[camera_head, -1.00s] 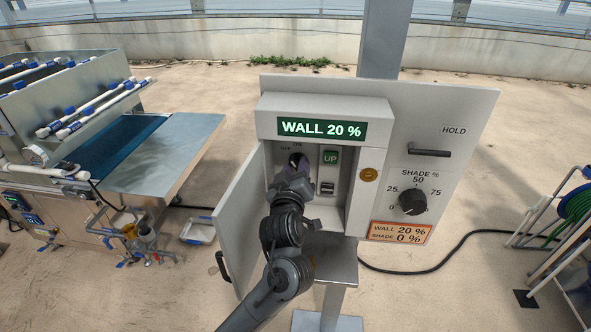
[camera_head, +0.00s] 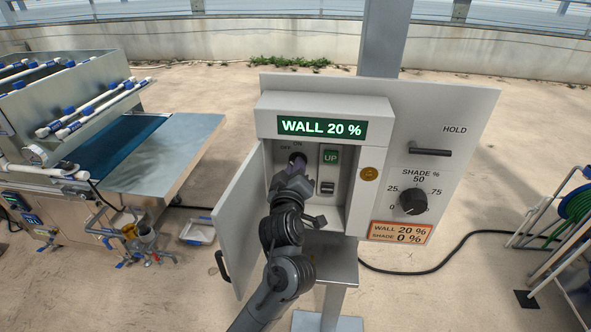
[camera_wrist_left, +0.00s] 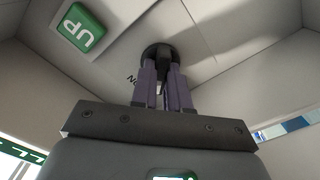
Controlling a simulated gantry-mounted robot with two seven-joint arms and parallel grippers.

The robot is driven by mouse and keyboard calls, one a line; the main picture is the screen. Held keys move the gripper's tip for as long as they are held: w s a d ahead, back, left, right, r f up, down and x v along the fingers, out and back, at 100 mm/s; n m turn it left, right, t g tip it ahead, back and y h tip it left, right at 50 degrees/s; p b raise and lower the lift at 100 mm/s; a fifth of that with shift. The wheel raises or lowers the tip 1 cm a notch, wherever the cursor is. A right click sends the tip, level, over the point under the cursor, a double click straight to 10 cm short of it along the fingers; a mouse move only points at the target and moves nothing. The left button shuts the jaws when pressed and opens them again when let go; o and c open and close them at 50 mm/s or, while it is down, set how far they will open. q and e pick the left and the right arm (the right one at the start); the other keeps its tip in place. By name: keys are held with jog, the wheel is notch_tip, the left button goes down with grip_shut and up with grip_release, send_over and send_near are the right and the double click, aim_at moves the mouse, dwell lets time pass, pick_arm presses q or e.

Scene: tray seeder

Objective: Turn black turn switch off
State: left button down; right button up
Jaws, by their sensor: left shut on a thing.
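The black turn switch (camera_head: 297,158) sits inside the open control box, below the OFF and ON labels. In the left wrist view the switch (camera_wrist_left: 160,54) is round and dark, on the pale back panel. My left gripper (camera_wrist_left: 164,78) has its two purple-grey fingers closed around the switch's grip. In the head view the left gripper (camera_head: 296,166) reaches into the box and covers most of the switch, so the angle of its grip is hard to tell. My right gripper is not in view.
A green UP button (camera_head: 330,156) and a small rocker switch (camera_head: 327,187) sit right of the turn switch. The display (camera_head: 322,128) reads WALL 20 %. The box door (camera_head: 241,222) stands open at left. A SHADE knob (camera_head: 413,202) and HOLD lever (camera_head: 430,152) are on the panel at right.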

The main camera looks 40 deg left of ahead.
pick_arm(q)
jog(key=shift+n+b, duration=0.55)
jog(key=shift+n, duration=1.25)
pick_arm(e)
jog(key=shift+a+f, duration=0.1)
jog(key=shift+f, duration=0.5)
pick_arm(q)
jog(key=c, duration=1.1)
grip_release()
jog(key=shift+s, duration=0.1)
